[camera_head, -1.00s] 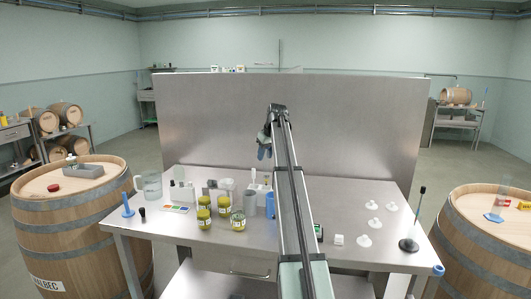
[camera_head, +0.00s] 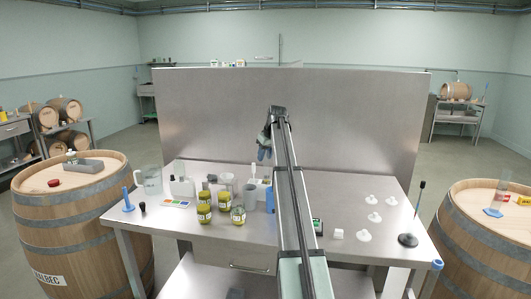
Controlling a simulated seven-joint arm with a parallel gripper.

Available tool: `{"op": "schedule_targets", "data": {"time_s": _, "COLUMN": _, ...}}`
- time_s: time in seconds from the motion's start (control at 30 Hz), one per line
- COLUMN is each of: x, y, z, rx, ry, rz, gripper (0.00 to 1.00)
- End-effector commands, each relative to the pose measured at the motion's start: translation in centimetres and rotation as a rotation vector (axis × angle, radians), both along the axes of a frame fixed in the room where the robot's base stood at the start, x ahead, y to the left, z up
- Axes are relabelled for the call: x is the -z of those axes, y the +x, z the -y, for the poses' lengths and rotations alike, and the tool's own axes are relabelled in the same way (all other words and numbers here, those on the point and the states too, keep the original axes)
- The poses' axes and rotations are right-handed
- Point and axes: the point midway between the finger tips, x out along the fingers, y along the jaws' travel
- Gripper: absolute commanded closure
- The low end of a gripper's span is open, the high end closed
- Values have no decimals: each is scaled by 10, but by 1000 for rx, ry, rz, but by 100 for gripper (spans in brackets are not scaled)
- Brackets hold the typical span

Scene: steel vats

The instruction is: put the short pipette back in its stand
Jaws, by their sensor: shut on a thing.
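My gripper (camera_head: 265,150) hangs above the back middle of the steel table, in front of the steel back panel. It is small in view and partly covered by my arm. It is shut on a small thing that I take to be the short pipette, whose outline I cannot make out. Below and left of the gripper, a thin white upright piece (camera_head: 253,171) rises among pale holders at the back of the table. I cannot tell whether one of these holders is the pipette's stand. The gripper is above these things and apart from them.
Several jars with yellow-green contents (camera_head: 204,214) stand front middle. A glass beaker (camera_head: 152,181) and blue stand (camera_head: 127,200) are at left. Several white pieces (camera_head: 364,236) and a dark-based rod (camera_head: 408,240) are at right. Barrels (camera_head: 70,215) flank the table. The table's back right is clear.

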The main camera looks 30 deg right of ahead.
Motion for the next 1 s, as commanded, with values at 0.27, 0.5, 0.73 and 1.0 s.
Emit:
{"op": "schedule_targets", "data": {"time_s": 0.27, "x": 14, "y": 0, "z": 0, "rx": 0, "ry": 0, "rz": 1, "gripper": 92}}
{"op": "schedule_targets", "data": {"time_s": 0.5, "x": 26, "y": 0, "z": 0, "rx": 0, "ry": 0, "rz": 0, "gripper": 92}}
{"op": "schedule_targets", "data": {"time_s": 0.73, "x": 36, "y": 0, "z": 0, "rx": 0, "ry": 0, "rz": 0, "gripper": 92}}
{"op": "schedule_targets", "data": {"time_s": 1.0, "x": 49, "y": 0, "z": 0, "rx": 0, "ry": 0, "rz": 1, "gripper": 92}}
